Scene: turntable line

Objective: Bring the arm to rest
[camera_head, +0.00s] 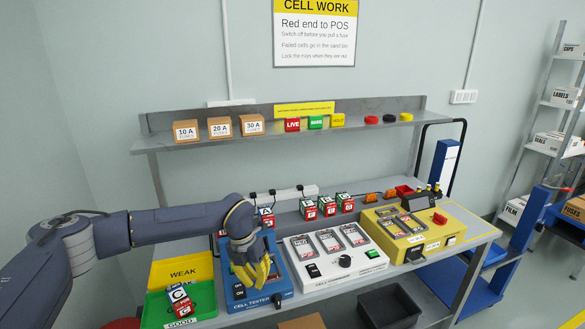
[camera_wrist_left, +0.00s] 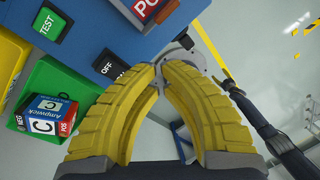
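My left arm (camera_head: 175,222) reaches in from the left in the head view. Its left gripper (camera_head: 255,279) hangs over the blue cell tester (camera_head: 283,281). In the left wrist view the yellow fingers (camera_wrist_left: 160,66) bow outward and their tips come together, with nothing seen between them. The tester's OFF switch (camera_wrist_left: 108,65) and TEST button (camera_wrist_left: 49,24) show beside the fingers. A cell with a red POS end (camera_wrist_left: 150,8) is partly cut off at the top edge. My right gripper is not in view.
A labelled C cell (camera_head: 178,299) lies in the green GOOD tray (camera_head: 208,300), by the yellow WEAK tray (camera_head: 170,271). A white charger (camera_head: 300,262) and a yellow machine (camera_head: 449,238) stand to the right. A shelf (camera_head: 370,117) overhangs the back; a dark bin (camera_head: 390,304) sits in front.

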